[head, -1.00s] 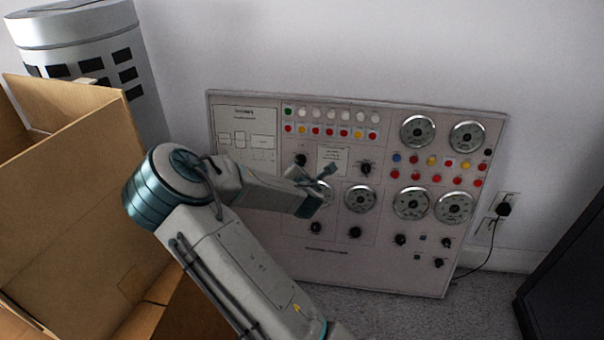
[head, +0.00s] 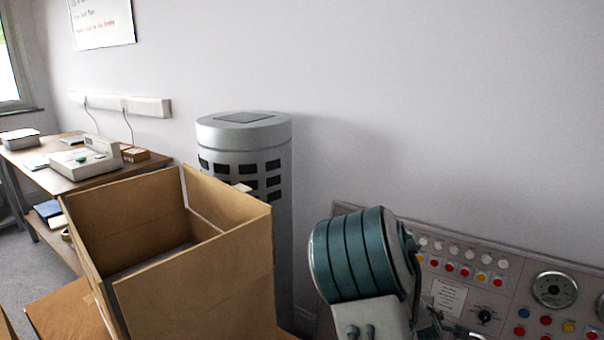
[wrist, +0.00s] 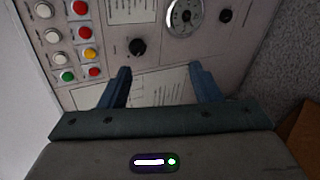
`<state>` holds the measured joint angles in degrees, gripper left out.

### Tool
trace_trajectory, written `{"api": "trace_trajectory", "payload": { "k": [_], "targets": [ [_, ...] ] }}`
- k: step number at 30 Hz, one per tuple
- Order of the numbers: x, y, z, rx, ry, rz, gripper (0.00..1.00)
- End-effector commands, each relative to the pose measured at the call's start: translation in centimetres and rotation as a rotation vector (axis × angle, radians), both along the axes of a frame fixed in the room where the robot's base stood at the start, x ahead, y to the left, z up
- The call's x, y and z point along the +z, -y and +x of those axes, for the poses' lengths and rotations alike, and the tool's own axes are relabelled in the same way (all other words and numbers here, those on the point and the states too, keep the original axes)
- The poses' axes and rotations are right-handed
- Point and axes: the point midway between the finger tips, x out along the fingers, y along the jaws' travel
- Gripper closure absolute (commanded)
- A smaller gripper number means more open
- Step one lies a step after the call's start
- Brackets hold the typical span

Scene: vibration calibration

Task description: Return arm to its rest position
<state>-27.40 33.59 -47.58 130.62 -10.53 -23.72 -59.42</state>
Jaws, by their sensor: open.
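My gripper (wrist: 160,88) is open and empty in the wrist view, its two blue fingers apart. It faces the control panel (wrist: 60,30), where a black knob (wrist: 137,47), a round gauge (wrist: 184,15) and coloured buttons show beyond the fingers. In the head view my arm's teal joint stands at the lower right in front of the panel (head: 458,268). The panel's lower part is cut off by the picture's edge.
An open cardboard box (head: 200,285) stands left of my arm. A grey cylinder with dark slots (head: 244,150) stands behind it, by the wall. A wooden desk (head: 40,165) with instruments is at the far left. The wall above the panel is clear.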

Motion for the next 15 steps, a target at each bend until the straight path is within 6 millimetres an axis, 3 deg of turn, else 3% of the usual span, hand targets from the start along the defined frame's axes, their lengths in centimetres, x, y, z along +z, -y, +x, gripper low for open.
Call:
{"api": "trace_trajectory", "payload": {
  "k": [1, 8, 15],
  "targets": [
    [2.1, -0.5, -0.8, -0.058, 0.003, 0.084, 0.42],
    [7.7, -4.2, -5.0, -0.303, -0.03, 0.434, 0.42],
    [15.3, -8.6, -10.1, -0.516, -0.088, 0.714, 0.42]
  ]
}}
